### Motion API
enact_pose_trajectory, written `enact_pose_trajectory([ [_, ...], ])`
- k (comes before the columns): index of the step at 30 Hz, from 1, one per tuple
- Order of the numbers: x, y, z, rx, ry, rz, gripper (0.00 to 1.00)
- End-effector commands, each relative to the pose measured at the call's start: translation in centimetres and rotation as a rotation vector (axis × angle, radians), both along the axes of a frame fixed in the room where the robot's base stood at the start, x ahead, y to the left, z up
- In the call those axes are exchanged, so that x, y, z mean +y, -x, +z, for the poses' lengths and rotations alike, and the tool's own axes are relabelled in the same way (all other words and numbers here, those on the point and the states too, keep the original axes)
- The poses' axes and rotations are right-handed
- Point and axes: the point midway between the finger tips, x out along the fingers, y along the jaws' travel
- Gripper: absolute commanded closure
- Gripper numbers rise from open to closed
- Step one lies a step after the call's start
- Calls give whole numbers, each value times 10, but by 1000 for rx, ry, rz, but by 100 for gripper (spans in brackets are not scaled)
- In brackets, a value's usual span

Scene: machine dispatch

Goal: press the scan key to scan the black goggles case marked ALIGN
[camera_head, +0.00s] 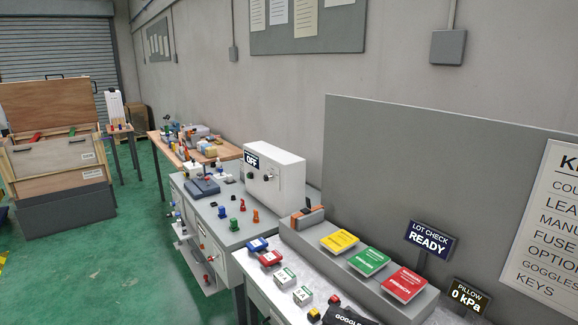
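A black item marked GOGGLES (345,317) lies at the bottom edge of the head view on the light bench top, cut off by the frame. I cannot read ALIGN on it. No key labelled scan is readable. A dark sign (429,239) behind the bench reads LOT CHECK READY. Small red (335,299) and yellow (314,314) blocks sit next to the black item; I cannot tell whether either is a key. My gripper does not show.
Yellow (340,241), green (368,261) and red (404,284) booklets lie on a raised grey ledge. A dark sign (468,297) reads PILLOW 0 kPa. A white machine (275,175) marked OFF stands on a grey bench further back.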

Motion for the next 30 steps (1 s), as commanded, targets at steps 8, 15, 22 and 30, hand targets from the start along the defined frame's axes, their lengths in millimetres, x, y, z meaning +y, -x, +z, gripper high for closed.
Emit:
enact_pose_trajectory([
  [8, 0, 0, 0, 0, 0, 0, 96],
  [15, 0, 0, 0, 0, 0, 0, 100],
  [22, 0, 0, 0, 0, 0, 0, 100],
  [30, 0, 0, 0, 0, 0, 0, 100],
])
